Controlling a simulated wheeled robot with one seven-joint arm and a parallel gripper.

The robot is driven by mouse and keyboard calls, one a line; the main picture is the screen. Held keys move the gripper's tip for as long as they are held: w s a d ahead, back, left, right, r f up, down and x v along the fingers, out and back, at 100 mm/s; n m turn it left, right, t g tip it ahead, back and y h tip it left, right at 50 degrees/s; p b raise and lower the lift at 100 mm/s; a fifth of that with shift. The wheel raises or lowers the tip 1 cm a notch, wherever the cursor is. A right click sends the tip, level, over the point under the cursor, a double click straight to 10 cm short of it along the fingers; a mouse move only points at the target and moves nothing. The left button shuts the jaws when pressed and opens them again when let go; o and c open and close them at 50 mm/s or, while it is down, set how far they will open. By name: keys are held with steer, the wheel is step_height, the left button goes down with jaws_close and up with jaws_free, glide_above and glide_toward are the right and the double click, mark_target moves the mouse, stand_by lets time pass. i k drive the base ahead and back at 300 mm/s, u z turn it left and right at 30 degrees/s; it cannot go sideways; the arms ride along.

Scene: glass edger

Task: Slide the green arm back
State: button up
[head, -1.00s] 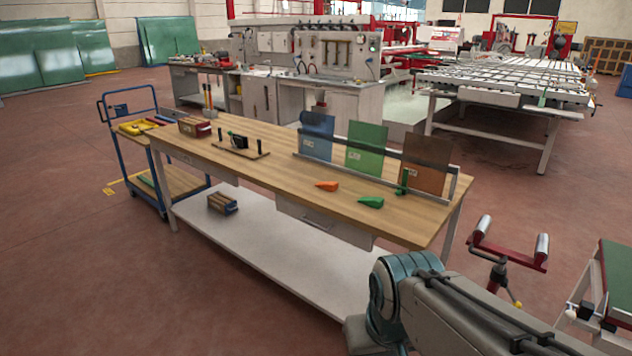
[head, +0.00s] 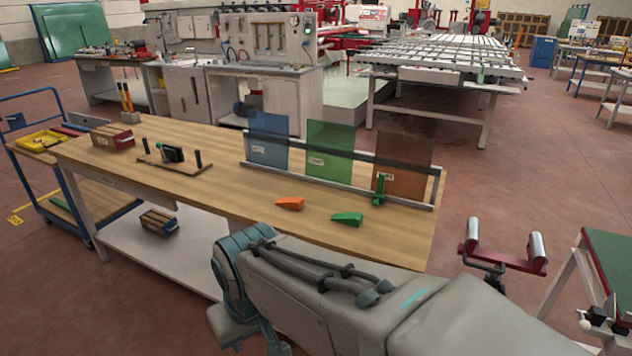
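A small green upright arm (head: 379,190) stands at the front rail of the glass rack (head: 342,184), toward its right end, in front of the brown pane (head: 410,165). The rack sits along the far right edge of the wooden workbench (head: 225,185) and also holds a blue pane (head: 269,138) and a green pane (head: 329,148). My own arm crosses the bottom of the head view, in front of the bench. My gripper does not show, so its fingers and anything in them are hidden.
An orange wedge (head: 290,203) and a green wedge (head: 347,219) lie on the bench before the rack. A black-handled tool on a board (head: 173,158) is farther left. A red roller stand (head: 500,256) stands right of the bench, with open floor behind it.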

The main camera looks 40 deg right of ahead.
mark_target(378, 196)
steer(key=z, duration=0.6)
steer(key=i, duration=1.2)
steer(key=z, duration=0.95)
